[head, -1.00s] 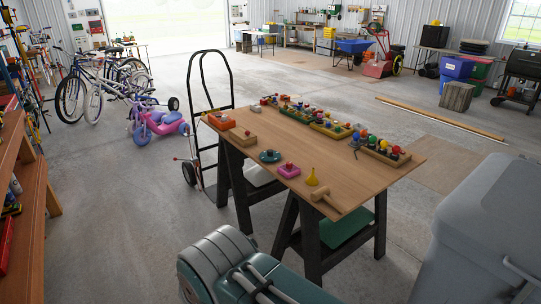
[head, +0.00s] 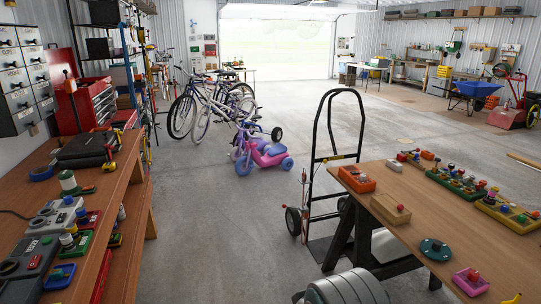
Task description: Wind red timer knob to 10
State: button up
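No dial with readable numbers shows, so I cannot tell which part is the red timer knob. On the left workbench (head: 135,165), a red box (head: 88,222) with a knob stands among other control boxes. A dark box with a red part (head: 35,262) lies nearer on that bench. On the right table (head: 430,225), a pink box (head: 470,281) carries a small red knob, and an orange-red box (head: 357,179) sits at the far left corner. My gripper is not in view; only part of my own body shows at the bottom.
A black hand truck (head: 314,165) stands against the table's left side. A pink and purple tricycle (head: 262,155) and bicycles (head: 205,110) stand farther back. A red tool chest (head: 95,100) is at the left wall. The concrete floor between bench and table is clear.

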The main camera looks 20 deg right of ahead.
aim_at(473, 276)
jog(key=i+z, duration=0.45)
jog(key=i, duration=0.25)
jog(key=i+j+z, duration=0.2)
jog(key=i+z, duration=0.2)
jog(key=i, duration=0.3)
jog(key=i+z, duration=0.7)
jog(key=z, duration=0.25)
jog(key=i+j+z, duration=0.2)
jog(key=z, duration=0.25)
jog(key=i+z, duration=0.1)
jog(key=z, duration=2.95)
